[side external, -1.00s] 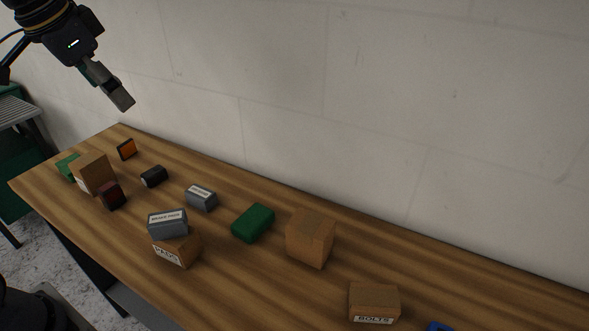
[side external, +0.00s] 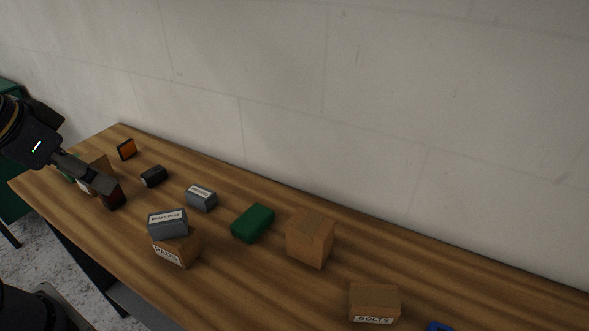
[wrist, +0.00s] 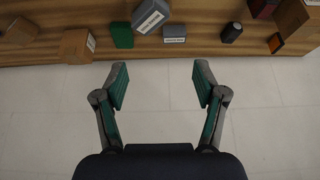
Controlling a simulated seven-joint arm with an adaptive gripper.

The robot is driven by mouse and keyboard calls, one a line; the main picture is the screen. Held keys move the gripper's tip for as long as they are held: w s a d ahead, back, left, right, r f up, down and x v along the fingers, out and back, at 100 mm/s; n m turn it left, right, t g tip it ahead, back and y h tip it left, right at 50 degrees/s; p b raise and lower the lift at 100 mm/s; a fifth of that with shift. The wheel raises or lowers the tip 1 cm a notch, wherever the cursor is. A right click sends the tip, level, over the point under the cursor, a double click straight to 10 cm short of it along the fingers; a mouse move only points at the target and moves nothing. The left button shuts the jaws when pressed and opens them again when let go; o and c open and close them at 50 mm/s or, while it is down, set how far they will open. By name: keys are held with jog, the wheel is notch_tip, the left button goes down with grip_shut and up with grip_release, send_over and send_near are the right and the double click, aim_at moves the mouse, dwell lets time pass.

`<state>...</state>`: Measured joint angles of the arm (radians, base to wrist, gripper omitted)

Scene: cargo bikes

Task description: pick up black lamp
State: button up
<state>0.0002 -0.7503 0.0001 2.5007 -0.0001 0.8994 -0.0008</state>
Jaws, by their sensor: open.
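A small black block-like object, which I take for the black lamp (side external: 153,176), lies on the wooden table near its left end in the side view. In the wrist view the black lamp (wrist: 231,32) is near the top, right of centre, beyond the fingertips. My gripper (side external: 103,185) is at the left in the side view, its fingers overlapping a cardboard box and a dark red block. In the wrist view my gripper (wrist: 161,80) is open and empty, with a wide gap between the fingers. It is apart from the lamp.
Near the lamp are an orange-faced block (side external: 127,149), a dark red block (side external: 115,200) and a grey labelled box (side external: 201,198). A grey box (side external: 168,223) sits on a cardboard box (side external: 178,251). A green block (side external: 253,222) and more cardboard boxes (side external: 310,238) stand right. The wall (side external: 350,100) borders the table.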

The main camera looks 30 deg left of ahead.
jog(key=w+d+r+m+t, duration=0.1)
jog(key=w+r+m, duration=0.2)
jog(key=w+m, duration=0.2)
jog(key=n+g, duration=0.2)
jog(key=n, duration=0.1)
send_over(152, 171)
jog(key=s, duration=0.6)
notch_tip(152, 171, down, 12)
jog(key=shift+h, duration=0.3)
jog(key=x, duration=1.6)
jog(key=shift+s+a, duration=0.1)
jog(key=shift+a, duration=0.2)
jog(key=c, duration=1.3)
jog(key=shift+o, duration=0.2)
jog(key=shift+r, duration=0.1)
